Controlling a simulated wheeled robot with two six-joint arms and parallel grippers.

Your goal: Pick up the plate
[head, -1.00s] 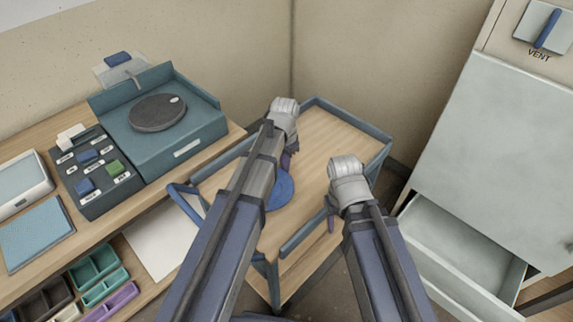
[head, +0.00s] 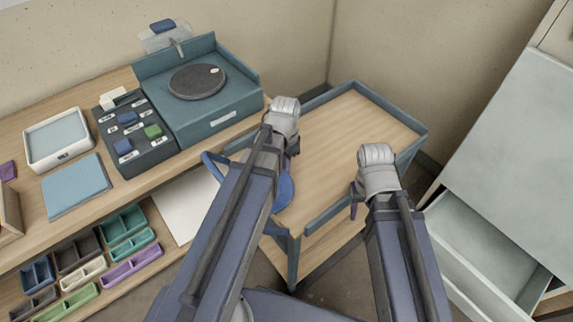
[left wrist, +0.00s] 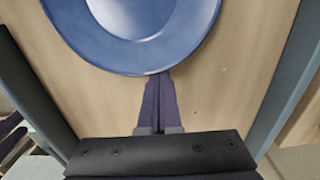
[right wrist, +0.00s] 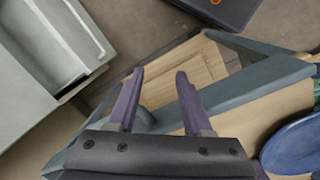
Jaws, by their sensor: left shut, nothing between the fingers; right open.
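The blue plate (head: 285,191) lies on the wooden top of the cart (head: 352,123), partly hidden by my left arm in the head view. In the left wrist view the plate (left wrist: 150,55) fills the top middle. My left gripper (left wrist: 158,82) is shut and empty, with its fingertips at the plate's near rim; I cannot tell whether they touch it. My right gripper (right wrist: 158,78) is open and empty at the cart's right front edge, apart from the plate (right wrist: 293,146), which shows at the right of the right wrist view.
The cart has a raised teal rim (head: 392,106). A pale cabinet with an open drawer (head: 480,235) stands at right. The cart's far top is clear.

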